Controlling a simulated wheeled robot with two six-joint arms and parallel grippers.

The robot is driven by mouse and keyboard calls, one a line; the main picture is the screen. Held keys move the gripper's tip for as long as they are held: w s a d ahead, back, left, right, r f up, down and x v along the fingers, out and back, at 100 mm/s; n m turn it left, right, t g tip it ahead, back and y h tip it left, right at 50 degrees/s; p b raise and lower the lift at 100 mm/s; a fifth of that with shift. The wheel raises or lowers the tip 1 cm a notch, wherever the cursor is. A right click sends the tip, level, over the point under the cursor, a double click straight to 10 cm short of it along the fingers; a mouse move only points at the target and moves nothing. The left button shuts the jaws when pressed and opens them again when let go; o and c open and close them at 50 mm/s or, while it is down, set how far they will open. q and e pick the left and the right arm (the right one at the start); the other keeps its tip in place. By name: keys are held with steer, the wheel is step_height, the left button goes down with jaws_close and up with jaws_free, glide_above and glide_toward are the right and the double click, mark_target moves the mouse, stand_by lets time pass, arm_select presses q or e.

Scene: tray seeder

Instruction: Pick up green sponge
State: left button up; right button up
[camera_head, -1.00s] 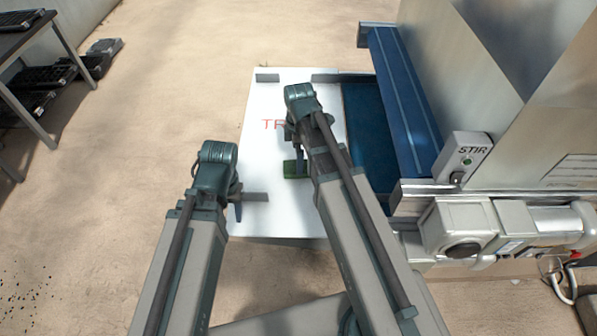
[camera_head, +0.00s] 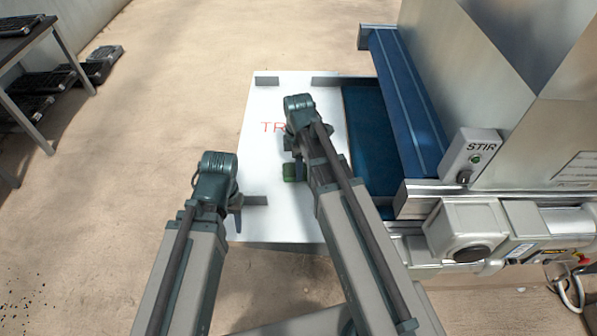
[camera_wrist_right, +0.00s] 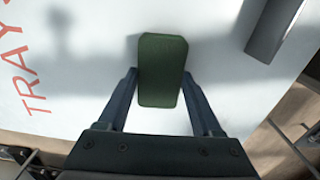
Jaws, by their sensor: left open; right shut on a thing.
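The green sponge (camera_head: 289,172) shows beside my right arm in the head view, over the white board with red lettering (camera_head: 262,100). In the right wrist view the sponge (camera_wrist_right: 162,70) is a dark green block between the two fingers. My right gripper (camera_wrist_right: 163,88) is shut on its sides. In the head view the arm hides part of the right gripper and sponge. I cannot tell exactly how high the sponge is above the board. My left gripper (camera_head: 238,208) is open and empty near the board's front left edge, left of the sponge.
A machine with a blue belt (camera_head: 405,95) and a STIR switch box (camera_head: 470,158) stands to the right. Grey stops (camera_head: 256,200) sit on the board's edges. A dark table (camera_head: 30,45) is at the far left.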

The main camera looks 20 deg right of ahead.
arm_select(q)
steer(key=shift+r, duration=0.15)
arm_select(e)
steer(key=shift+r, duration=0.15)
arm_select(q)
step_height(320, 180, up, 10)
steer(key=p, duration=1)
arm_select(e)
step_height(320, 180, up, 10)
steer(key=o, duration=0.7)
steer(key=c, duration=0.6)
arm_select(q)
steer(key=shift+a, duration=0.1)
arm_select(e)
steer(key=shift+a, duration=0.15)
